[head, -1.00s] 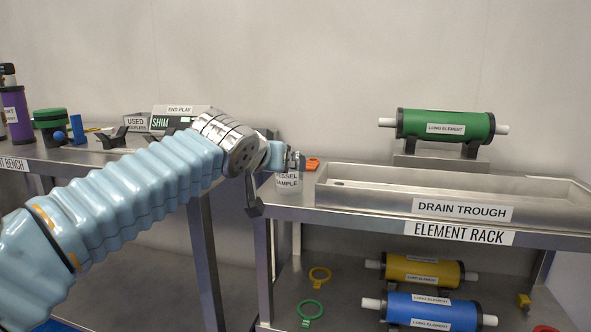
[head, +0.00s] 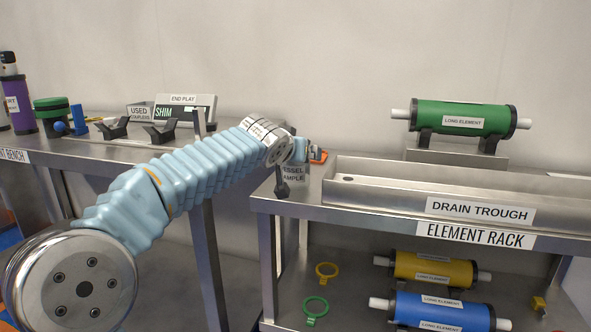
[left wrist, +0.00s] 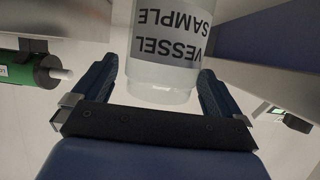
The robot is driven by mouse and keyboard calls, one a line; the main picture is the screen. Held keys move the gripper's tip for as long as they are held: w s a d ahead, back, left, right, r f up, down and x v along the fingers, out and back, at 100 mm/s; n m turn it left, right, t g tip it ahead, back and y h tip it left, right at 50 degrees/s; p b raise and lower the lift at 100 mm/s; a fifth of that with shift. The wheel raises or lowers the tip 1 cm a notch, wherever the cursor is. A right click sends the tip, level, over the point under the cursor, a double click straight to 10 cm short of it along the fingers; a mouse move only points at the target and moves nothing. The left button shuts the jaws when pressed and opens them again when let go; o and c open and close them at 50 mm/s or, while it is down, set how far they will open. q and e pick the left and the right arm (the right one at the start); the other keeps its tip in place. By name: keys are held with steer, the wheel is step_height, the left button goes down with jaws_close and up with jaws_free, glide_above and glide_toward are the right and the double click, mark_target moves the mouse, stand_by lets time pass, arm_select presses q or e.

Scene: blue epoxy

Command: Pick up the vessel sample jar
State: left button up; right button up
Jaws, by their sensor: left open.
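The vessel sample jar (head: 294,174) is a pale, clear jar with a white label. It stands on the left end of the element rack's top, partly hidden by my left gripper (head: 298,168). In the left wrist view the jar (left wrist: 172,42) appears upside down with its "VESSEL SAMPLE" label readable. My left gripper (left wrist: 158,72) is open there, with one dark finger on each side of the jar's near end. Gaps show between the fingers and the jar. My right gripper is in neither view.
The drain trough (head: 400,196) lies right of the jar on the rack. An orange piece (head: 319,157) sits close behind the jar. A green long element (head: 462,118) stands behind the trough. A bench (head: 100,152) with supports and boxes is at left.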

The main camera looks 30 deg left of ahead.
arm_select(q)
steer(key=shift+x, duration=1.15)
steer(key=shift+c, duration=0.2)
steer(key=c, duration=1)
steer(key=shift+r, duration=0.1)
